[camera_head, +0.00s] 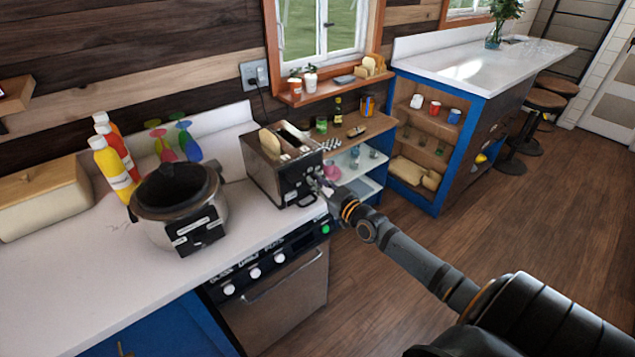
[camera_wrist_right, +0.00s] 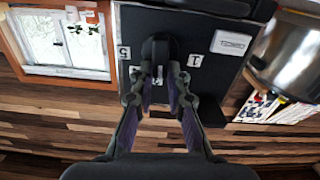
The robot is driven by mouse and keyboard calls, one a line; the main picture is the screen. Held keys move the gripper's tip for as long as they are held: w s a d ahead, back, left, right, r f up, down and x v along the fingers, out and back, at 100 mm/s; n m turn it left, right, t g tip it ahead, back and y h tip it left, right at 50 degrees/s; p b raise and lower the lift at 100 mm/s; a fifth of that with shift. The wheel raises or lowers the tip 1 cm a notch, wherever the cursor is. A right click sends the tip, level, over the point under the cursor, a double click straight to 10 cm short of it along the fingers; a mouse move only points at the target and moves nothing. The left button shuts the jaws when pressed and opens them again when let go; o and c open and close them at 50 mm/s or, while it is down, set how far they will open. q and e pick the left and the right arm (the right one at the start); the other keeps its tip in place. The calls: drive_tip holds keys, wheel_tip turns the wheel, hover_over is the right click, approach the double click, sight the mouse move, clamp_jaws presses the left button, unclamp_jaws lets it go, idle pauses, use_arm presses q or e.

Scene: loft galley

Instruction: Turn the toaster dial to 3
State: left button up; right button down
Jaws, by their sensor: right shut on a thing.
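The toaster (camera_head: 268,178) stands on the white counter near its right end, with a slice of bread in its top. My right gripper (camera_head: 319,183) reaches its dark front panel from the right. In the right wrist view, the two fingers of this gripper (camera_wrist_right: 161,92) are shut on the black toaster dial (camera_wrist_right: 160,52). The toaster's black panel (camera_wrist_right: 215,85) shows upside down there, with white labels 5 and 1 on either side of the dial. The fingers hide part of the dial, and I cannot read its setting. My left gripper is out of view.
A pot cooker (camera_head: 160,222) stands left of the toaster, with sauce bottles (camera_head: 112,165) and a bread box (camera_head: 42,200) beyond. An oven (camera_head: 290,300) is below the counter. A shelf (camera_head: 365,130) with small items stands right of the toaster.

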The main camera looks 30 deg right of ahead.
drive_tip(key=shift+d+m, duration=0.1)
drive_tip(key=shift+m, duration=0.5)
drive_tip(key=c, duration=1.3)
unclamp_jaws()
drive_tip(key=shift+w, duration=0.15)
drive_tip(key=s, duration=0.8)
drive_tip(key=s+d, duration=0.1)
drive_tip(key=s, duration=0.3)
drive_tip(key=shift+f, duration=0.1)
